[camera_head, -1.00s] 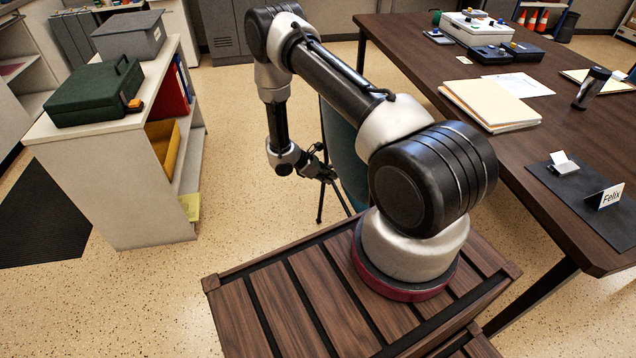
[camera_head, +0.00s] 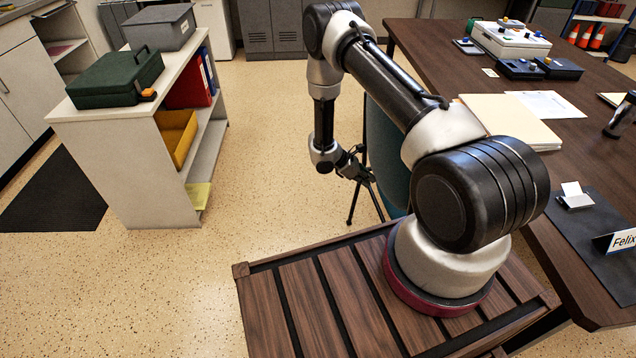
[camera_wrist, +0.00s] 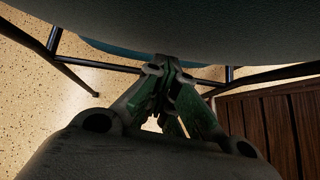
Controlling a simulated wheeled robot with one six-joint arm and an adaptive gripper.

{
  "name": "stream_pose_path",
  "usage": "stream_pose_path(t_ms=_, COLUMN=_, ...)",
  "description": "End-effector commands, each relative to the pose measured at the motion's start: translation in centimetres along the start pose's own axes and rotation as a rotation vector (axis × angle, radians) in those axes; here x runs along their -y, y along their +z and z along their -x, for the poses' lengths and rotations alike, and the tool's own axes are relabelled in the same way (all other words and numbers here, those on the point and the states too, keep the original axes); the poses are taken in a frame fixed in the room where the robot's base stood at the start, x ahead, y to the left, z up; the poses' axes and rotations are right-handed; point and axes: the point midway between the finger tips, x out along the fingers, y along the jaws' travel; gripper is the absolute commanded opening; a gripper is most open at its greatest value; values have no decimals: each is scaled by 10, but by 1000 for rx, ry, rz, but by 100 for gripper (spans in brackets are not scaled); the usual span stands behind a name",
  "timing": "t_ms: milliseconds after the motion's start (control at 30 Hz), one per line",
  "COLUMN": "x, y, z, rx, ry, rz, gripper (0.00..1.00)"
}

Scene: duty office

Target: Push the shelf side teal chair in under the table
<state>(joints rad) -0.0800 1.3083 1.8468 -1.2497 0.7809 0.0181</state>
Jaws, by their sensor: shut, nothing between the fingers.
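The teal chair (camera_head: 387,150) stands at the left side of the dark table (camera_head: 440,70), mostly hidden behind my arm; a curved teal part and thin dark legs show. My gripper (camera_head: 362,165) is low beside the chair, on its shelf side. In the wrist view my gripper (camera_wrist: 168,68) is shut and empty, its fingertips close to the chair. A broad dark chair surface (camera_wrist: 190,25) fills the top of that view, with black metal legs around it. I cannot tell whether the fingertips touch the chair.
A white shelf unit (camera_head: 150,180) with a green case (camera_head: 115,78) and grey box (camera_head: 160,27) stands at left. Speckled floor lies clear between shelf and chair. Folders (camera_head: 510,120) and a Felix name card (camera_head: 615,240) lie on the table.

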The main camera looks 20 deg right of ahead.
Motion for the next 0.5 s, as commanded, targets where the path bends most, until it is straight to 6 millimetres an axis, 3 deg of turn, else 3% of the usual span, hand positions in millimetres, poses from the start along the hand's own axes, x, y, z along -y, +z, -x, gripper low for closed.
stream_pose_path(t_ms=500, x=2, y=44, z=-43, rx=5, ry=-7, rz=-5, gripper=0)
